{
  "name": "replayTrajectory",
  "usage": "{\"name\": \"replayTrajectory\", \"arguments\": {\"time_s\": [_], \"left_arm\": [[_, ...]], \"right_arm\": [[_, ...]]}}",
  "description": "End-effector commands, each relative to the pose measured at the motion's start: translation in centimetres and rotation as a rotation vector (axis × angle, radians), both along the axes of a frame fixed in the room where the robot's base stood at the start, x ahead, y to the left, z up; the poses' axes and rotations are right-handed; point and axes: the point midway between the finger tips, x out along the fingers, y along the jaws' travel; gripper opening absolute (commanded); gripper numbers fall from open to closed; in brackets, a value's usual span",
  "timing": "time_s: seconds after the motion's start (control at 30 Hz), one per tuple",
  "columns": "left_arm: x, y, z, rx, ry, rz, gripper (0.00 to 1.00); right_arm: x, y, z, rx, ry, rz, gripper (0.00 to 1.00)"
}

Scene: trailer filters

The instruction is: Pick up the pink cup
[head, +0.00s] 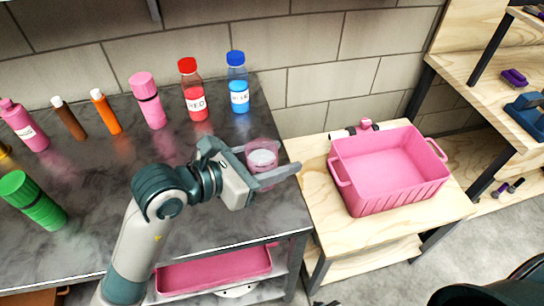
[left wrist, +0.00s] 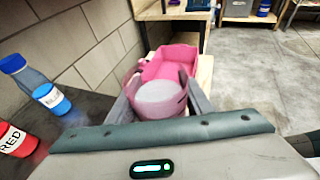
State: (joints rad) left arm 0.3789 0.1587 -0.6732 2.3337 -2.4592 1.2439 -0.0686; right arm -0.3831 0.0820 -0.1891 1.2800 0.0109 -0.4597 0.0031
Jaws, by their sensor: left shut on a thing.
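The pink cup (head: 262,157) is translucent and sits between the fingers of my left gripper (head: 268,168) in the head view, by the right edge of the dark counter. The left gripper is shut on it, with one finger on each side. In the left wrist view the cup (left wrist: 159,97) is upright between the fingers (left wrist: 160,100), with a pale round area inside. I cannot tell whether its base touches the counter. My right gripper is not in view.
A pink bin (head: 388,168) stands on a wooden table (head: 312,165) to the right. A red-capped bottle (head: 193,92), a blue-capped bottle (head: 238,84) and a pink bottle (head: 148,100) stand at the counter's back. A green container (head: 33,202) is at left.

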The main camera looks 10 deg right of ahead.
Motion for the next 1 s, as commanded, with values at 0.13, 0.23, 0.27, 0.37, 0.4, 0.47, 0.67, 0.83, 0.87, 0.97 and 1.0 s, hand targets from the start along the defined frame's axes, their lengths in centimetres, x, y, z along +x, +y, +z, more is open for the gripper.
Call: {"name": "replayTrajectory", "arguments": {"time_s": [0.13, 0.23, 0.27, 0.37, 0.4, 0.47, 0.67, 0.83, 0.87, 0.97, 1.0], "left_arm": [[-0.2, -0.2, 0.3, -0.003, -0.001, 0.000, 0.19], [-0.2, -0.3, 0.3, -0.003, -0.001, 0.000, 0.19], [-0.2, -0.3, 0.3, -0.003, -0.001, 0.000, 0.19], [-0.2, -0.3, 0.3, -0.003, -0.001, 0.001, 0.19], [-0.3, -0.3, 0.3, -0.003, -0.001, 0.001, 0.19], [-0.3, -0.3, 0.3, -0.003, -0.001, 0.001, 0.19], [-0.3, -0.3, 0.3, -0.002, -0.001, 0.001, 0.19], [-0.2, -0.3, 0.3, -0.002, -0.001, 0.001, 0.19], [-0.2, -0.3, 0.3, -0.002, -0.001, 0.001, 0.19], [-0.2, -0.2, 0.3, -0.002, -0.001, 0.002, 0.19], [-0.1, -0.1, 0.2, -0.002, 0.000, 0.004, 0.19]], "right_arm": [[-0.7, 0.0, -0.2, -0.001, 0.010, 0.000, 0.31], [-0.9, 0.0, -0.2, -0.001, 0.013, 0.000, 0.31], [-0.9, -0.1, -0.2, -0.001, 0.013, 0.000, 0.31], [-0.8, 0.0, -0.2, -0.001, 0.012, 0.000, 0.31], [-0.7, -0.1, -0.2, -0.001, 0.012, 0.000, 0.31], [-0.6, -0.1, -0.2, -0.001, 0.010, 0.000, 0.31], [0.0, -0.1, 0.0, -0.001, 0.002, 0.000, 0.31], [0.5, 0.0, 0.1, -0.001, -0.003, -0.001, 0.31], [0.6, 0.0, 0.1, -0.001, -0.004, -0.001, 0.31], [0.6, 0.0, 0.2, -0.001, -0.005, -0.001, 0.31], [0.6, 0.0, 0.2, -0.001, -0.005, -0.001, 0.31]]}}
